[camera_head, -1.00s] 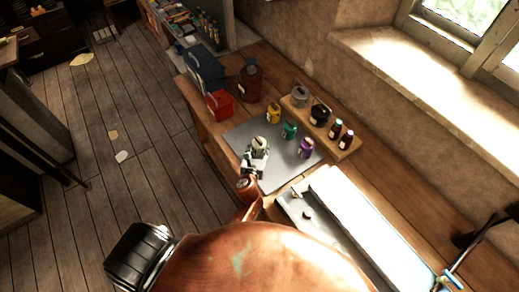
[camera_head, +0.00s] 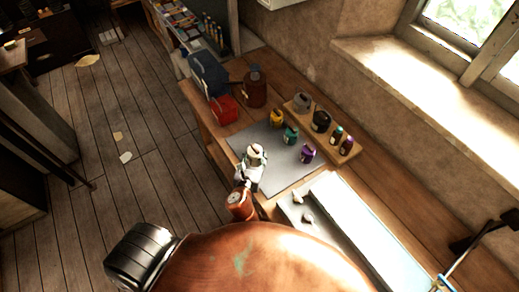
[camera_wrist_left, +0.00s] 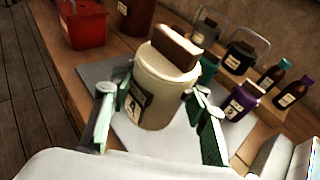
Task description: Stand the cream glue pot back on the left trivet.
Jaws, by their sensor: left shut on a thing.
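The cream glue pot (camera_wrist_left: 165,90) has a dark label and a brown block-shaped top. It stands between the two green-padded fingers of my left gripper (camera_wrist_left: 155,122) in the left wrist view, and the gripper is shut on it. In the head view the pot (camera_head: 255,151) shows at the near left edge of the grey mat (camera_head: 275,165), with the gripper just below it. I cannot tell whether its base touches the mat. I cannot make out a trivet; the pot and gripper hide part of the mat. My right gripper is not in view.
Yellow (camera_head: 277,118), teal (camera_head: 291,135) and purple (camera_head: 308,153) pots stand right of the cream pot. A wooden rack (camera_head: 350,150) behind holds dark containers and bottles. A red box (camera_head: 223,108) and brown jar (camera_head: 254,90) are farther back. A white-topped tray (camera_head: 355,235) lies at right.

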